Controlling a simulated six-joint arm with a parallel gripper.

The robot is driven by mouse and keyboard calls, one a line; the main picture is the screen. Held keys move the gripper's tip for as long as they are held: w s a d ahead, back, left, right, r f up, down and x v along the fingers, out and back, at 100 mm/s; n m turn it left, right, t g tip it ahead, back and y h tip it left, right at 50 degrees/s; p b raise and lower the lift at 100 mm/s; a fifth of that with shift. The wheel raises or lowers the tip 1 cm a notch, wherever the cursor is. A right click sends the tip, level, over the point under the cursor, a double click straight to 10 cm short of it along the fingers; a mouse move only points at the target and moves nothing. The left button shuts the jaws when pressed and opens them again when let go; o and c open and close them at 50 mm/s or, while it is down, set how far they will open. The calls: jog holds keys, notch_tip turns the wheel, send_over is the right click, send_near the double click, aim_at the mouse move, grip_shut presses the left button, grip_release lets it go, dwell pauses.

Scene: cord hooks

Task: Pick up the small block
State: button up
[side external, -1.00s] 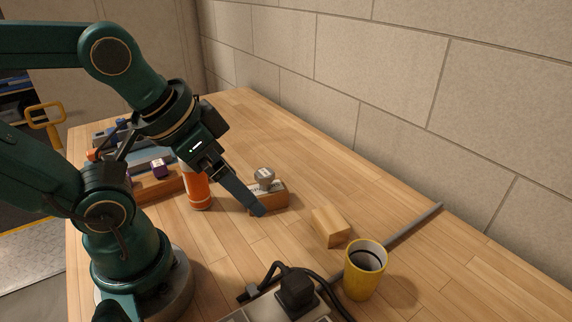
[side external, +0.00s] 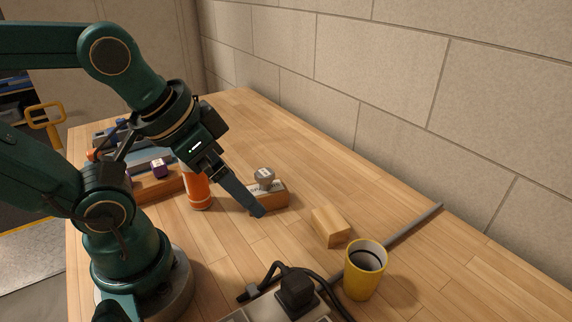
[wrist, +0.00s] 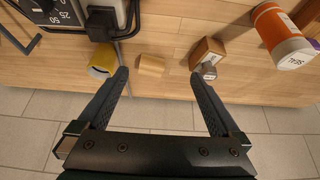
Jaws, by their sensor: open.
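The small block (side external: 331,227) is plain light wood and lies on the table between the yellow cup and a wooden piece with a grey knob. In the wrist view the block (wrist: 151,65) shows between my two fingertips, farther off than they are. My gripper (side external: 260,212) is open and empty, with a clear gap between its fingers in the wrist view (wrist: 160,73). In the side view it points down in front of the knobbed piece, left of the block. One finger hides part of that piece. The block is not touched.
The knobbed wooden piece (side external: 276,196) stands close to my fingers, with an orange bottle (side external: 198,190) left of it. A wall runs behind the table.

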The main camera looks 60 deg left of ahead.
dwell(0.5)
jog(key=w+r, duration=0.4)
jog(key=m+g, duration=0.2)
jog(key=g, duration=0.3)
send_over(331, 218)
notch_tip(331, 218, down, 13)
jog(key=shift+w+f, duration=0.1)
jog(key=shift+f, duration=0.05)
jog(key=shift+f+g, duration=0.3)
jog(key=shift+f, duration=2.45)
jog(key=c, duration=1.1)
